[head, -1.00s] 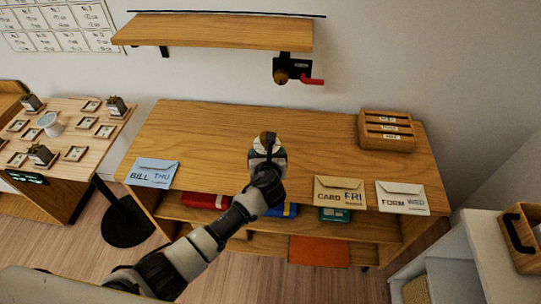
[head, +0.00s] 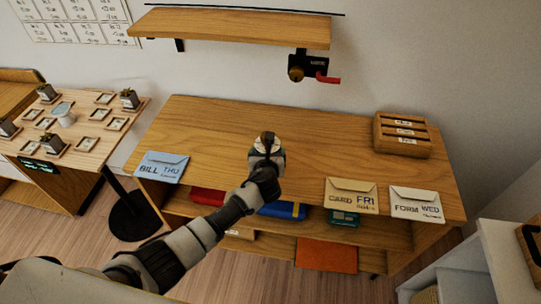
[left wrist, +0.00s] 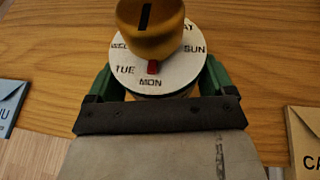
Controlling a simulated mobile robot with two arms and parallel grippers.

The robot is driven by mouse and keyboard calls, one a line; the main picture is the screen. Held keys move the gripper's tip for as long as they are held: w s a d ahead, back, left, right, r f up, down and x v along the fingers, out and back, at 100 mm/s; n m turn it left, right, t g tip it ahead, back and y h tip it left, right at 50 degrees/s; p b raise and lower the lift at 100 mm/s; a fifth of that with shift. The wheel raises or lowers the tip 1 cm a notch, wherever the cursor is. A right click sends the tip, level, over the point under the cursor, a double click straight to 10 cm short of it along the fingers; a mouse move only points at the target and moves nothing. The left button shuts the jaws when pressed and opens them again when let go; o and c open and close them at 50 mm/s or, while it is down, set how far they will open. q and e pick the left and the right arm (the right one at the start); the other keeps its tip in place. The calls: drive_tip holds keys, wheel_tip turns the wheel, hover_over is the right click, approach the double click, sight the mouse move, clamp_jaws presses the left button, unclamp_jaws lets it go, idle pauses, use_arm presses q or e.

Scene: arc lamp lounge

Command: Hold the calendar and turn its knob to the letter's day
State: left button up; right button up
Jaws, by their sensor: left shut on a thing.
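The calendar (left wrist: 185,68) is a round white dial with day names around a big gold knob (left wrist: 152,38). A red pointer below the knob is at MON. My left gripper (head: 266,150) is shut around the dial's sides, its green fingers (left wrist: 155,85) on either side, above the wooden desk. In the head view the calendar (head: 266,141) is small and partly hidden by the gripper. Three letters lie along the desk's front edge: a blue BILL THU letter (head: 162,165), a tan CARD FRI letter (head: 351,194) and a white FORM WED letter (head: 416,203). My right gripper is out of view.
A wooden sorter (head: 402,134) with labelled slots stands at the desk's back right. A wall shelf (head: 235,28) carries a black bracket with a red lever (head: 328,79) beneath it. A side table with small plants (head: 85,140) is at left.

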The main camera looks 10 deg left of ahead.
use_arm(q)
drive_tip(key=shift+w+a+f+b, duration=0.4)
drive_tip(key=shift+a+f+b, duration=0.05)
drive_tip(key=shift+a+f, duration=0.2)
drive_tip(key=shift+w+a+f+b, duration=0.4)
drive_tip(key=shift+a+f+b, duration=0.1)
drive_tip(key=shift+a+f, duration=0.2)
drive_tip(key=shift+w+a+f+b, duration=0.4)
drive_tip(key=shift+a+f+b, duration=0.05)
drive_tip(key=shift+a+f, duration=0.2)
drive_tip(key=shift+s+f, duration=0.1)
drive_tip(key=shift+f, duration=0.25)
idle(0.3)
drive_tip(key=o, duration=1)
